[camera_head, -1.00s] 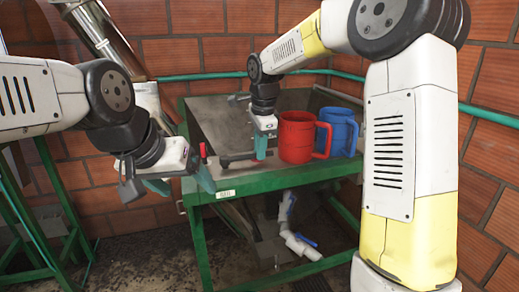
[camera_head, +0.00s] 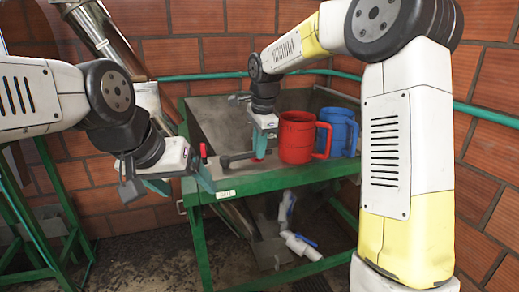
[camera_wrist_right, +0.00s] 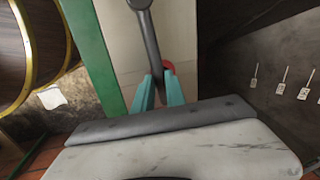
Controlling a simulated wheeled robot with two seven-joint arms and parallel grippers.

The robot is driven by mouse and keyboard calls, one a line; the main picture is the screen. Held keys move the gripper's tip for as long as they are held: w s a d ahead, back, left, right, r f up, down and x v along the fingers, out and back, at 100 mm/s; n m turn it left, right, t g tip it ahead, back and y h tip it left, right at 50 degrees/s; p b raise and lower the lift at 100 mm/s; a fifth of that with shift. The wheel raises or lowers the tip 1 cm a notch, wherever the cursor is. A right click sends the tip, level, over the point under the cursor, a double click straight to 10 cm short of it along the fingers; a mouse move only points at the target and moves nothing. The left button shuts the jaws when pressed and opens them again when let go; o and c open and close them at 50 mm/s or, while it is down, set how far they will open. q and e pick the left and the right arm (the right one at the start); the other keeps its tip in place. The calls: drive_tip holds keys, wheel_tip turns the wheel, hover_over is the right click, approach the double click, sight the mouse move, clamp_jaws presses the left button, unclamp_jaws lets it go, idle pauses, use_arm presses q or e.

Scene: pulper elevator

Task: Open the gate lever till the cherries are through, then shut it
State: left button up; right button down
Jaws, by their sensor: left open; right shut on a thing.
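The gate lever (camera_head: 238,158) is a dark bar with a red end, lying near the front of the grey metal hopper (camera_head: 210,118). My right gripper (camera_head: 261,146) is at the red end, its teal fingers shut on the lever. In the right wrist view the lever (camera_wrist_right: 147,35) runs down between the fingertips (camera_wrist_right: 160,82), with a bit of red beside them. My left gripper (camera_head: 176,184) is open and empty, left of the hopper's front corner. I see no cherries in these views.
A red mug (camera_head: 297,138) stands just right of my right gripper, with a blue mug (camera_head: 338,130) beyond it. A green frame (camera_head: 270,184) carries the hopper. A small red-topped handle (camera_head: 203,150) stands close to my left gripper. White pipes with blue handles (camera_head: 299,243) are below.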

drive_tip(key=shift+w+a+n, duration=0.3)
drive_tip(key=shift+w+n, duration=0.4)
drive_tip(key=w+a+n, duration=0.1)
drive_tip(key=n, duration=0.1)
drive_tip(key=w+a+n+y, duration=0.1)
drive_tip(key=w+n, duration=0.1)
drive_tip(key=shift+w+a+n+g, duration=0.15)
drive_tip(key=shift+a+n+g, duration=0.15)
drive_tip(key=a+n, duration=0.1)
drive_tip(key=w+a+n, duration=0.1)
drive_tip(key=n, duration=0.1)
drive_tip(key=shift+w+a+g, duration=0.3)
drive_tip(key=shift+a, duration=0.05)
drive_tip(key=shift+w+a+r+n+g, duration=0.1)
drive_tip(key=shift+w+a+n+g, duration=0.1)
drive_tip(key=shift+a+n, duration=0.6)
drive_tip(key=shift+w+a+n+g, duration=0.15)
drive_tip(key=shift+a+n, duration=0.45)
drive_tip(key=shift+n, duration=0.3)
drive_tip(key=c, duration=1.4)
unclamp_jaws()
drive_tip(key=shift+o, duration=0.2)
